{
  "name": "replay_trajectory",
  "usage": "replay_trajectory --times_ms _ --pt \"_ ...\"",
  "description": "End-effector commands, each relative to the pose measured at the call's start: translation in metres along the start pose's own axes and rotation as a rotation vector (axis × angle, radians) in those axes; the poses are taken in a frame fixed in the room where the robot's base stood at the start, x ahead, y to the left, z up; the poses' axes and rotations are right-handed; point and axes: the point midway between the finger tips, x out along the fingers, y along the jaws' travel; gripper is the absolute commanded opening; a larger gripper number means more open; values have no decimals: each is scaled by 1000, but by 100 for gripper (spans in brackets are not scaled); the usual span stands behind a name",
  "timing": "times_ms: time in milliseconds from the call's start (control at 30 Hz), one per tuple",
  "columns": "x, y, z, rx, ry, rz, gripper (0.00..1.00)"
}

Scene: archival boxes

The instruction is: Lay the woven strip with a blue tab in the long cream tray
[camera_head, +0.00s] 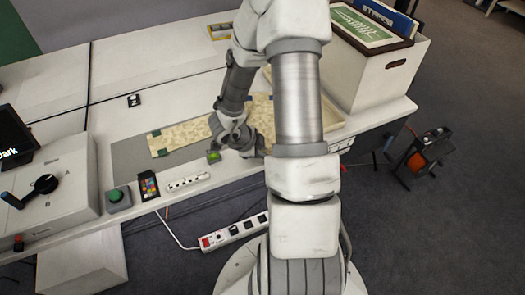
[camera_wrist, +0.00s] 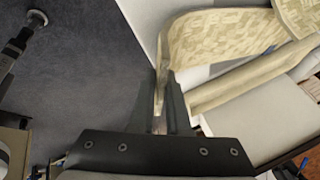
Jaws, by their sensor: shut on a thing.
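A pale woven strip (camera_head: 182,136) with dark green tabs at its left end lies over the grey mat (camera_head: 128,160) in the head view. My arm hides its right part. In the wrist view my gripper (camera_wrist: 162,95) is shut on a thin pale edge of woven material, and a woven strip (camera_wrist: 215,38) curves away to the right beyond the fingers. The long cream tray (camera_head: 338,128) is partly hidden behind my arm; a cream rim (camera_wrist: 240,82) shows below the strip in the wrist view.
A white box (camera_head: 385,82) with framed sheets stands at the right end of the table.

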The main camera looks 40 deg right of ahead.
Motion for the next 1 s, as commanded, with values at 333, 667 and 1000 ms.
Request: replay_trajectory --times_ms 333,667,1000 --pt "1 0 1 0 0 0 44" --pt "-14 -2 -1 -3 -1 -3 44" --pt "-88 -3 -2 -2 -1 -4 44"
